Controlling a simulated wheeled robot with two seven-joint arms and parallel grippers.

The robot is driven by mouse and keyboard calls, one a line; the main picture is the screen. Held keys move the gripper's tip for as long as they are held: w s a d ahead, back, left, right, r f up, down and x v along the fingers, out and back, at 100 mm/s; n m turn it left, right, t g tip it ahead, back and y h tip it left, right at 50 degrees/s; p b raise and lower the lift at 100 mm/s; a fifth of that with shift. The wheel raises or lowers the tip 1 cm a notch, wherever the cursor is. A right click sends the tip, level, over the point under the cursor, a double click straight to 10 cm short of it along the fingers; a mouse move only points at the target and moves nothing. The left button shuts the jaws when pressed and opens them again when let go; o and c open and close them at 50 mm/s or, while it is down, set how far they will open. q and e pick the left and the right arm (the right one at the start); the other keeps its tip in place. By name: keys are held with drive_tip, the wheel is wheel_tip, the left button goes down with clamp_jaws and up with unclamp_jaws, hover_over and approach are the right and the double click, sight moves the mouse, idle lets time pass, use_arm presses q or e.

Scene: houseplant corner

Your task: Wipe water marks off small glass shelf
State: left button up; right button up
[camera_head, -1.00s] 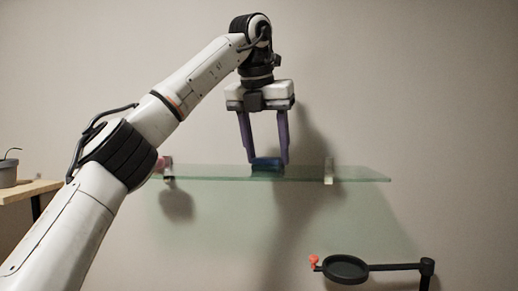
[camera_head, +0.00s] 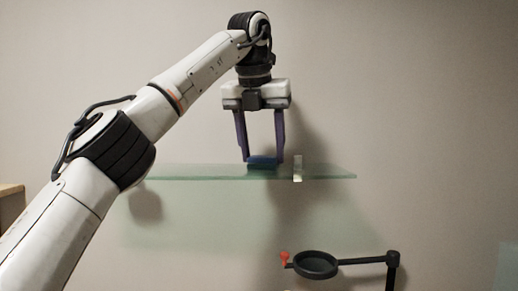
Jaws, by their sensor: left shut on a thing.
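The small glass shelf (camera_head: 215,173) is a thin greenish pane along the wall, with a pale clip (camera_head: 297,169) near its right part. My left gripper (camera_head: 263,158) points down from above the shelf, its purple fingers shut on a small blue pad (camera_head: 263,161). The pad appears to rest on the top of the glass, a little left of the pale clip. No water marks can be made out on the glass at this size. The shelf's left end is partly behind my left arm. My right gripper is not in view.
Below the shelf, a dark round ring holder (camera_head: 316,265) with an orange knob (camera_head: 284,258) sits on a black arm (camera_head: 393,262). A wooden surface edge (camera_head: 10,206) shows at far left. The wall right of the shelf is clear.

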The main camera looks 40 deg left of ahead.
use_arm(q)
drive_tip(key=shift+s+a+b, duration=0.25)
drive_tip(key=shift+s+a, duration=1)
drive_tip(key=shift+a, duration=0.25)
drive_tip(key=shift+s+a+b, duration=0.25)
drive_tip(key=shift+s+a, duration=0.95)
drive_tip(key=shift+a, duration=0.25)
drive_tip(key=shift+r, duration=0.1)
wheel_tip(320, 180, up, 2)
drive_tip(key=shift+r+p, duration=0.2)
drive_tip(key=shift+p, duration=0.5)
wheel_tip(320, 180, up, 4)
drive_tip(key=shift+f, duration=0.25)
